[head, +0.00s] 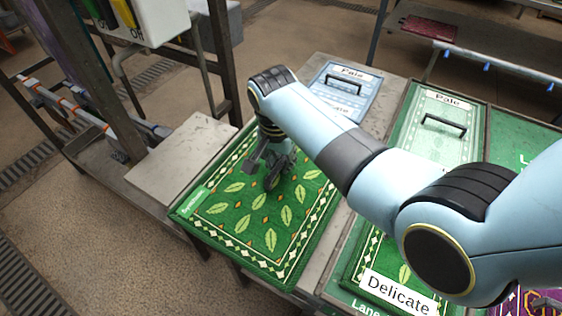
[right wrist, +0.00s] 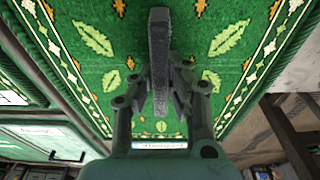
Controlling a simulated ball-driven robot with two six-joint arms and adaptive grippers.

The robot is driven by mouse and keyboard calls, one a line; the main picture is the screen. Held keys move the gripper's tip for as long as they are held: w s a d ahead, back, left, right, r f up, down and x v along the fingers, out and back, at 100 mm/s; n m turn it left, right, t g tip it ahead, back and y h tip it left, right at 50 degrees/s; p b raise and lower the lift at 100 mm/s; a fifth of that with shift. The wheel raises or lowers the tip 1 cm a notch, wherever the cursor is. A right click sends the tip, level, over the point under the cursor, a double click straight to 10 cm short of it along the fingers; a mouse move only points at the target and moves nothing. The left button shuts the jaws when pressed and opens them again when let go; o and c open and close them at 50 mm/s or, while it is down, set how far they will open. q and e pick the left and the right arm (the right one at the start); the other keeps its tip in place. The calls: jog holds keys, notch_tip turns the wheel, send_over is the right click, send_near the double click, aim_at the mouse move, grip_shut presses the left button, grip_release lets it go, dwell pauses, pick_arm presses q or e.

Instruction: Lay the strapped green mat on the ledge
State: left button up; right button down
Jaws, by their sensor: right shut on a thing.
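The strapped green mat (head: 235,215), with yellow leaves and a patterned border, lies flat in the middle of the head view, with a small white-lettered tag at its left edge. My right gripper (head: 268,178) is over its far part, pointing down. In the right wrist view the fingers are shut on a grey upright piece (right wrist: 160,50) standing out from the mat (right wrist: 95,38), which looks like its strap. Whether the mat touches the surface below cannot be told. A bare beige ledge (head: 180,160) adjoins the mat's left side. My left gripper is not in view.
A second green mat (head: 370,255) lies to the right, by a "Delicate" sign (head: 397,293). Two lids marked "Pale" with black handles, one blue (head: 345,92) and one green (head: 437,140), lie behind. A steel post (head: 217,60) stands behind the ledge.

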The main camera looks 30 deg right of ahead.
dwell(0.3)
jog(key=shift+f, duration=0.4)
jog(key=c, duration=1.3)
grip_release()
jog(key=shift+c, duration=0.2)
notch_tip(320, 180, up, 8)
jog(key=p, duration=0.8)
jog(key=shift+s+f, duration=0.1)
